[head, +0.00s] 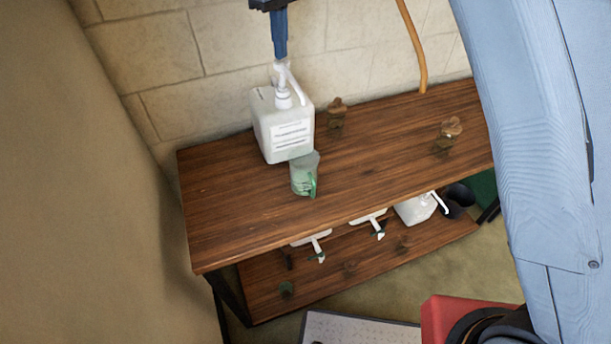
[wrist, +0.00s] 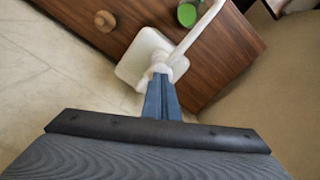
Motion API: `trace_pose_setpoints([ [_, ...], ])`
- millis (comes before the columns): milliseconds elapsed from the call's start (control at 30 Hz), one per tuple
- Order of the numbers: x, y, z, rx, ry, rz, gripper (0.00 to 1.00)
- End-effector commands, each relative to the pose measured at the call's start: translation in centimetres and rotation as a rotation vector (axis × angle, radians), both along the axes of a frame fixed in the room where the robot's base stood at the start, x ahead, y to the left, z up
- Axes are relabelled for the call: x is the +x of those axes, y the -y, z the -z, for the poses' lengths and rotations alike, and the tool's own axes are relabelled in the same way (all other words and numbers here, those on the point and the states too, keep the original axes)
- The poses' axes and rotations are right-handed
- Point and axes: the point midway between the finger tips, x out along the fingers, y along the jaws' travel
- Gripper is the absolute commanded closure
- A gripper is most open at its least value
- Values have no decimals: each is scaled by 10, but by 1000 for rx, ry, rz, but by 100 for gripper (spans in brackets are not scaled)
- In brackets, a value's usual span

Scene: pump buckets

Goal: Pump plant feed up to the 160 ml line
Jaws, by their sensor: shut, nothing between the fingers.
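A white pump bottle (head: 285,128) with a printed label stands on the upper shelf near its left end. Its pump head (head: 283,88) and nozzle point toward the front. A translucent measuring jug (head: 303,174) with a green handle stands just in front of the bottle; its fill level and lines are too small to read. My gripper (head: 281,50) is shut and points down above the pump head. In the wrist view, the shut fingers (wrist: 161,98) meet the top of the pump (wrist: 160,68); whether they press on it I cannot tell. The jug shows green inside (wrist: 187,14).
Two small stoppered brown jars (head: 336,115) (head: 447,133) stand on the upper wooden shelf (head: 390,150). More white pump containers (head: 415,209) and a dark pot (head: 460,197) are on the lower shelf. A stone wall stands close behind.

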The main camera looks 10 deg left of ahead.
Motion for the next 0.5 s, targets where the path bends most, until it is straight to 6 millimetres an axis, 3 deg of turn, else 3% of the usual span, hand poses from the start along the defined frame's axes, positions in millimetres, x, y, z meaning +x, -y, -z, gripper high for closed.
trace_pose_setpoints([
  [500,0,0,11,0,0,0,100],
])
